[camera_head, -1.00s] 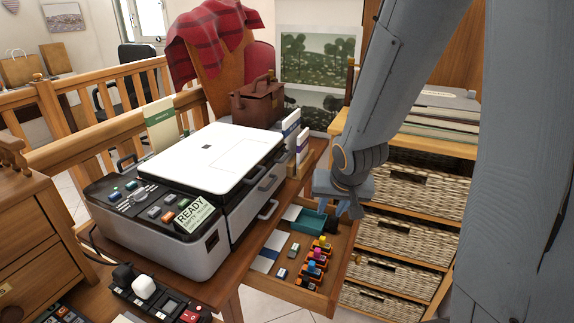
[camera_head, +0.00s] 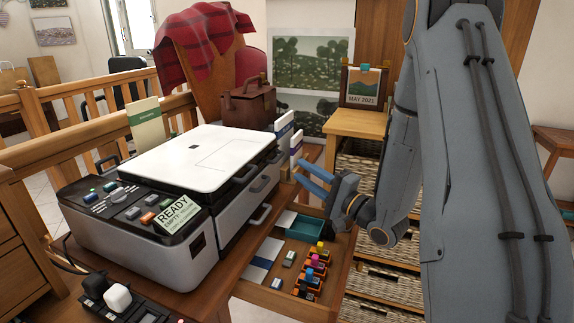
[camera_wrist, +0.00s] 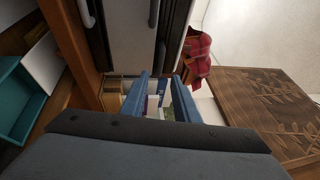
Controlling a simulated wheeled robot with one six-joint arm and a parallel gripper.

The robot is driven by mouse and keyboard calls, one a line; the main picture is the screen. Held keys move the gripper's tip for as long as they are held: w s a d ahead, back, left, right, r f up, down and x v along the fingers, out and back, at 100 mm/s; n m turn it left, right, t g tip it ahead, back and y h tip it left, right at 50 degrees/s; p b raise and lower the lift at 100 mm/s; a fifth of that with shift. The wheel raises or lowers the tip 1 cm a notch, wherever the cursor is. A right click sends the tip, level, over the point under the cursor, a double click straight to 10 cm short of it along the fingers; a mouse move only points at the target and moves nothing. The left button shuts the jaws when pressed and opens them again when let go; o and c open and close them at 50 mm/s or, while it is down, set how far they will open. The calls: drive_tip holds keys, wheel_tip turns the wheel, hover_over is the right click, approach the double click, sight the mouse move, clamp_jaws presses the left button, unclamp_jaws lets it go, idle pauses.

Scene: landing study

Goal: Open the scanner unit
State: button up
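The scanner unit (camera_head: 205,157) is the white flat lid on top of a grey and black printer (camera_head: 180,262) on the wooden desk. It lies flat and looks shut. Handles (camera_head: 265,183) show on the printer's right-hand side, one above another. My gripper (camera_head: 305,175) is open and empty to the right of the printer, above the open drawer, with its blue fingers pointing left toward the handle side. In the wrist view, the two blue fingers (camera_wrist: 162,85) stand apart, with a dark and grey printer side (camera_wrist: 135,40) beyond them.
An open drawer (camera_head: 338,268) holds small coloured cartridges (camera_head: 312,272) and a teal tray (camera_head: 277,236). Books (camera_head: 284,130) and a brown case (camera_head: 249,105) stand behind the printer. A sign reading READY (camera_head: 176,215) is on its front. A shelf with wicker baskets (camera_head: 383,262) stands right.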

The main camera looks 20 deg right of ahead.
drive_tip(key=x, duration=0.7)
drive_tip(key=shift+w+a, duration=0.1)
drive_tip(key=shift+w, duration=0.05)
clamp_jaws()
